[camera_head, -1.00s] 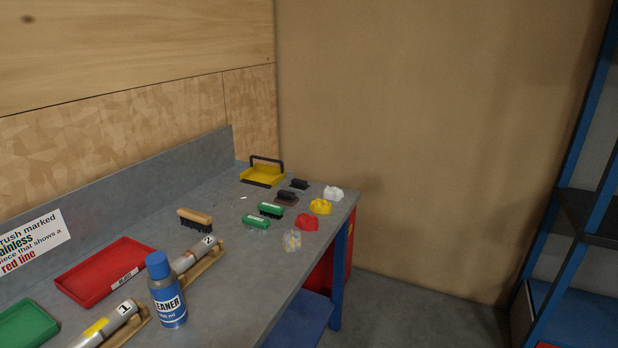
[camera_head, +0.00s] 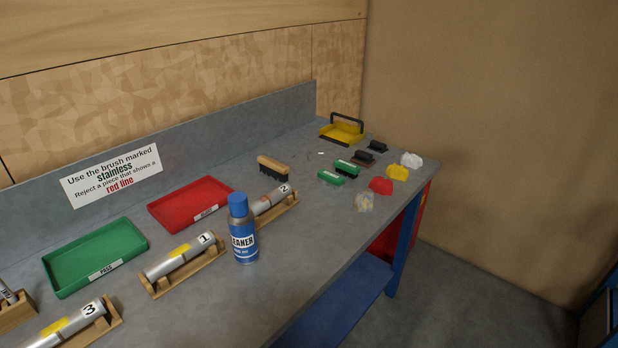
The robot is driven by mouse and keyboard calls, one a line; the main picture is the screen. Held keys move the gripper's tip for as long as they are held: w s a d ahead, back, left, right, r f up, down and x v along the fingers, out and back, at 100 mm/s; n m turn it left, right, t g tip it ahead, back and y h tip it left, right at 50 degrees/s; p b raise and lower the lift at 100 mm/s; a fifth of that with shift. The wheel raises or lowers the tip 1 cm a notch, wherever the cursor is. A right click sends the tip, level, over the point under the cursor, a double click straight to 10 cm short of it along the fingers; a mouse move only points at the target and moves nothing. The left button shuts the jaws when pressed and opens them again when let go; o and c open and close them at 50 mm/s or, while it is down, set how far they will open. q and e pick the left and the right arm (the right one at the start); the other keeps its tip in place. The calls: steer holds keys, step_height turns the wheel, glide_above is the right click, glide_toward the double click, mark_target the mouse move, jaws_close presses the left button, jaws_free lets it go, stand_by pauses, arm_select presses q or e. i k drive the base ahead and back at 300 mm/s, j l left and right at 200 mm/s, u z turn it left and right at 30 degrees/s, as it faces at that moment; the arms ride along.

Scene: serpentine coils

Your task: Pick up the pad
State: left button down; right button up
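No gripper of mine is in view. Small hand tools stand at the far right of the grey workbench (camera_head: 300,240). A block with a black handle on a brownish base (camera_head: 363,158) may be a pad; a similar all-dark block (camera_head: 377,146) stands behind it. In front are a green block with dark bristles or base (camera_head: 346,167) and a green block with a pale underside (camera_head: 331,178). I cannot tell for certain which is the pad. All rest on the bench.
Crumpled white (camera_head: 411,160), yellow (camera_head: 397,173) and red (camera_head: 381,186) lumps lie near the right edge, beside a clear bag (camera_head: 364,202). A blue cleaner can (camera_head: 243,235), wooden-handled brush (camera_head: 273,166), numbered tubes, red tray (camera_head: 160,207), green tray (camera_head: 55,262) and yellow dustpan (camera_head: 342,132) stand around.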

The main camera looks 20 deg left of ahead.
mark_target(361, 157)
steer(key=i+l+u, duration=0.3)
steer(key=i+l, duration=0.55)
steer(key=i, duration=0.05)
